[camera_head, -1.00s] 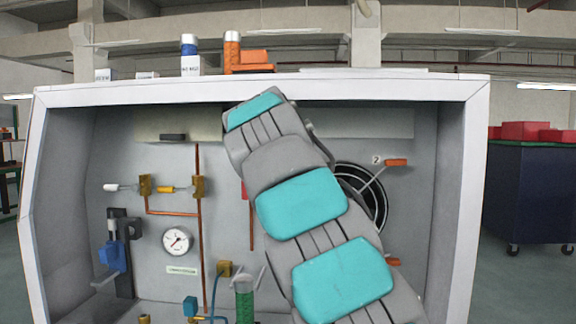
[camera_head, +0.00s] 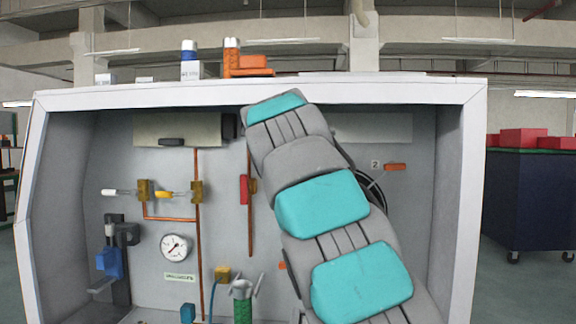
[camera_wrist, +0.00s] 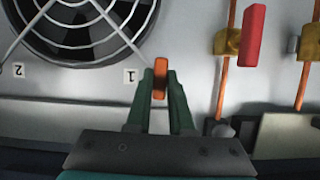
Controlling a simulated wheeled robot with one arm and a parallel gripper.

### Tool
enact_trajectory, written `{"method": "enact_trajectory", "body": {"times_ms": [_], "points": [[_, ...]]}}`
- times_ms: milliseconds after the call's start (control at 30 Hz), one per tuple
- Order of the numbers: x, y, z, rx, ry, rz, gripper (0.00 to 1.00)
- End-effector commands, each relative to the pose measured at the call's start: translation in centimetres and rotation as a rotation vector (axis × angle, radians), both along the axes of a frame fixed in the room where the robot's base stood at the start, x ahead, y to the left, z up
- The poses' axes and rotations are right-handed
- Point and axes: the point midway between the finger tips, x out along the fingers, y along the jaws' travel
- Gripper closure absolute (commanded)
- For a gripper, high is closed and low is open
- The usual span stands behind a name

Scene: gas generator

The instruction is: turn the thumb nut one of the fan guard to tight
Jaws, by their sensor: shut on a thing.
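In the wrist view, thumb nut one (camera_wrist: 160,80), an orange piece beside the "1" label, sits between the two dark green fingers of my gripper (camera_wrist: 160,92). The fingers are shut on it. It stands at the corner of the fan guard (camera_wrist: 118,55), where a thin wire arm runs off the dark round fan. In the head view my arm hides my gripper, thumb nut one and most of the fan guard (camera_head: 372,192). Another orange thumb nut (camera_head: 396,167) shows beside the "2" label there, lying level. Whether thumb nut one is tight, I cannot tell.
A red lever (camera_wrist: 254,36) on a brass valve with a copper pipe stands right of my gripper in the wrist view. In the head view, a pressure gauge (camera_head: 176,248), valves and copper pipes fill the panel left of my arm. A white cabinet frame (camera_head: 270,93) surrounds the panel.

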Motion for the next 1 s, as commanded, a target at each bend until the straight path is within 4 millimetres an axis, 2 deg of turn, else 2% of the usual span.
{"method": "enact_trajectory", "body": {"times_ms": [33, 300, 667, 867, 1000], "points": [[0.0, 0.0, -0.2, 0.0, 0.004, 0.0, 0.78], [0.0, 0.0, -0.1, 0.0, 0.002, 0.0, 0.5], [-0.3, 0.0, 0.1, 0.0, 0.0, 0.0, 0.5], [-1.6, 0.1, 0.7, -0.001, 0.0, 0.001, 0.5], [-3.3, 0.1, 1.3, -0.001, 0.0, 0.0, 0.5]]}}
